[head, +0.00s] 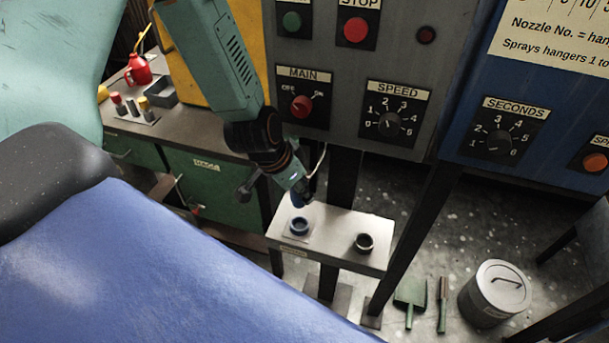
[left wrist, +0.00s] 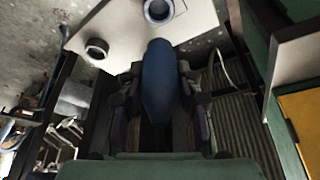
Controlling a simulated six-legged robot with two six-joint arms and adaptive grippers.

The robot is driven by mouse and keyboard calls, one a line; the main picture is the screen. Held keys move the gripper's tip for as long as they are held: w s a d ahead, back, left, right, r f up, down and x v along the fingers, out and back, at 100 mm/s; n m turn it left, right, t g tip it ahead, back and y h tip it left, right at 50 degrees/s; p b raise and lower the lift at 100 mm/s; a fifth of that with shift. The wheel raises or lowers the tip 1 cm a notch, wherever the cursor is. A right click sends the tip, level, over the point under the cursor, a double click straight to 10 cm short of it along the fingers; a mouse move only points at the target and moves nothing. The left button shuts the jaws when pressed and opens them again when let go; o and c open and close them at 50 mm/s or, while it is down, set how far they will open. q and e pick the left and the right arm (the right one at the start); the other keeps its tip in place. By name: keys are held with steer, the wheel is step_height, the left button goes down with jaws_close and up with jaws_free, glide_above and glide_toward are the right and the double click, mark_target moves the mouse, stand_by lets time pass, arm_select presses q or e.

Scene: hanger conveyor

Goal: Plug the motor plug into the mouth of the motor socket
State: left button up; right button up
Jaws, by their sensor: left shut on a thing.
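My left gripper (head: 299,188) hangs over the small pale shelf (head: 330,232), pointing down. It is shut on the blue motor plug (left wrist: 160,82), which sits between the fingers in the left wrist view. In the head view the plug's blue tip (head: 299,200) shows just above a blue-ringed socket (head: 299,226), with a small gap. That blue socket is also at the top of the left wrist view (left wrist: 159,9), ahead of the plug. A second, dark-ringed socket (head: 364,243) stands to the right on the shelf, and the left wrist view shows it too (left wrist: 97,49). My right gripper is not in view.
A grey control panel (head: 340,110) with knobs stands close behind the arm. A pale cable (head: 318,161) loops beside the gripper. A green cabinet (head: 215,185) is at left. A dustpan (head: 410,292) and metal bin (head: 495,293) are on the floor.

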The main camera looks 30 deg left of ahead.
mark_target(299, 206)
arm_select(q)
steer(key=shift+d, duration=0.5)
steer(key=shift+a+f+b, duration=0.55)
steer(key=shift+a+f, duration=0.2)
steer(key=shift+f+b, duration=0.3)
steer(key=shift+b, duration=0.05)
steer(key=shift+s+d+f+b, duration=0.1)
steer(key=shift+d+f+b, duration=0.35)
steer(key=shift+f+b, duration=0.5)
steer(key=shift+a+f+b, duration=0.2)
steer(key=shift+f+b, duration=0.3)
steer(key=shift+a+f+b, duration=0.15)
steer(key=shift+f+b, duration=0.3)
steer(key=shift+b, duration=0.05)
steer(key=shift+f, duration=0.1)
steer(key=shift+d, duration=0.3)
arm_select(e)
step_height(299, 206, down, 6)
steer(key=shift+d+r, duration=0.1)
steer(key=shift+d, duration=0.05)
arm_select(q)
steer(key=shift+a, duration=0.15)
